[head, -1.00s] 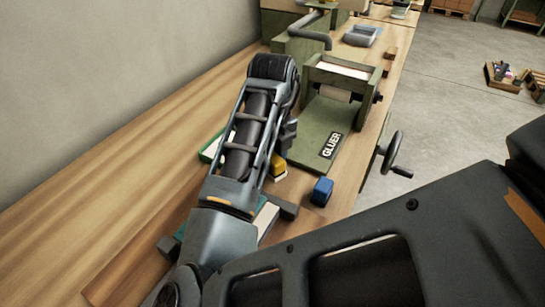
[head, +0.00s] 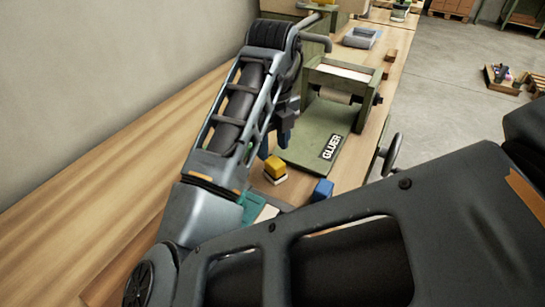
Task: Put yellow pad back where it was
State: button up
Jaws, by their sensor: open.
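The yellow pad (head: 275,168), a small yellow block with a white underside, is on the wooden workbench, between the arm and the blue pad. The blue pad (head: 322,190) is to its right and nearer to me. My gripper (head: 275,146) is just beyond the yellow pad in the picture, with its bluish fingers pointing down and spread apart. It appears empty, and a gap shows between it and the yellow pad. My arm hides part of the bench to the left of the pad.
The green gluer (head: 312,136) stands beyond the pads, with a roller frame and a hand crank at the bench's right edge. A teal-and-white item (head: 258,209) lies partly hidden beside my arm. The left of the bench (head: 110,190) is clear.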

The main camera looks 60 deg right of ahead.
aim_at(273, 159)
notch_tip(273, 159, up, 7)
jog(key=shift+f, duration=0.2)
dwell(0.6)
